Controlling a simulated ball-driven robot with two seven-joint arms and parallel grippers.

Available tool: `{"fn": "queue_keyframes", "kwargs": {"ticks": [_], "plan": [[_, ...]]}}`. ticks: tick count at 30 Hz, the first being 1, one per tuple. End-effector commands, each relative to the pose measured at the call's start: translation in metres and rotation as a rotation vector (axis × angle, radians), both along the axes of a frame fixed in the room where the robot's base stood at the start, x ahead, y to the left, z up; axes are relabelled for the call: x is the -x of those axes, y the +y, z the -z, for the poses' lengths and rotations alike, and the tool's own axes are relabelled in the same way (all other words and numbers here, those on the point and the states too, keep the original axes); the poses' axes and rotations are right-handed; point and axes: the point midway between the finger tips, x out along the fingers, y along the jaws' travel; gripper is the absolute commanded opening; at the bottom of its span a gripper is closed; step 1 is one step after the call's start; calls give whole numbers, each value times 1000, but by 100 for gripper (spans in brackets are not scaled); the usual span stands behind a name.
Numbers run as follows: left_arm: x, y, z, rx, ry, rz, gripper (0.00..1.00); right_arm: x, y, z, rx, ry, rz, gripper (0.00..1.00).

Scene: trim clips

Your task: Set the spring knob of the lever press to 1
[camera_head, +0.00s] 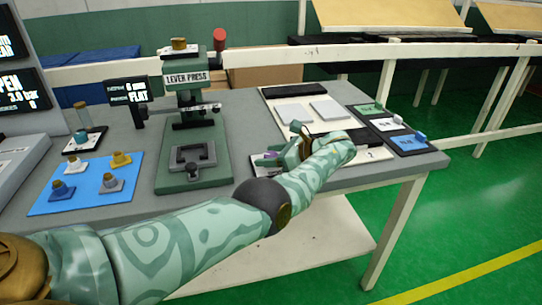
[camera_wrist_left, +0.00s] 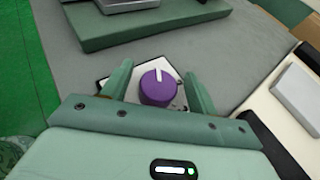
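The green lever press (camera_head: 187,125) stands on the grey table in the head view, with a red-tipped lever. The purple spring knob (camera_wrist_left: 158,88) shows in the left wrist view on a small white-and-black plate (camera_wrist_left: 133,82). A white line on it points toward the press side. A sliver of purple knob (camera_head: 270,155) shows in the head view, mostly hidden by my gripper. My left gripper (camera_wrist_left: 157,70) is open, one finger on each side of the knob; I cannot tell whether they touch it. The plate's scale marks are mostly hidden. My right gripper is not in view.
A small display (camera_head: 128,92) beside the press reads FLAT. A blue mat (camera_head: 85,190) with several brass and grey pieces lies left. A cream tray (camera_head: 282,91) with grey plates and a dark three-part tray (camera_head: 410,145) lie right. The table's front edge runs below my arm.

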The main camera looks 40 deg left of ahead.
Motion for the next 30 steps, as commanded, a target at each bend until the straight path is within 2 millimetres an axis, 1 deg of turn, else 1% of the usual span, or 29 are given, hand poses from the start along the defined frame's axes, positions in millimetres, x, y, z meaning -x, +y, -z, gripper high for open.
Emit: {"fn": "queue_keyframes", "kwargs": {"ticks": [5,8,11,14,15,21,24,27,30], "plan": [[0,-1,1,0,2,1,59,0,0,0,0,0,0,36],[-1,-7,-1,1,2,1,59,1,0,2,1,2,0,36],[-4,-23,-7,2,3,3,59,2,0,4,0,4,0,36],[-8,-46,-14,4,3,4,59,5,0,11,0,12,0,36],[-10,-57,-18,3,3,6,59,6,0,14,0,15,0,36],[-19,-106,-34,2,5,5,59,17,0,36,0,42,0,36],[-22,-126,-42,2,6,4,59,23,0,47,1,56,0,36],[-24,-139,-49,3,4,2,59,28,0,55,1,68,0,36],[-25,-146,-55,2,4,1,59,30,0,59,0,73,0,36]]}}
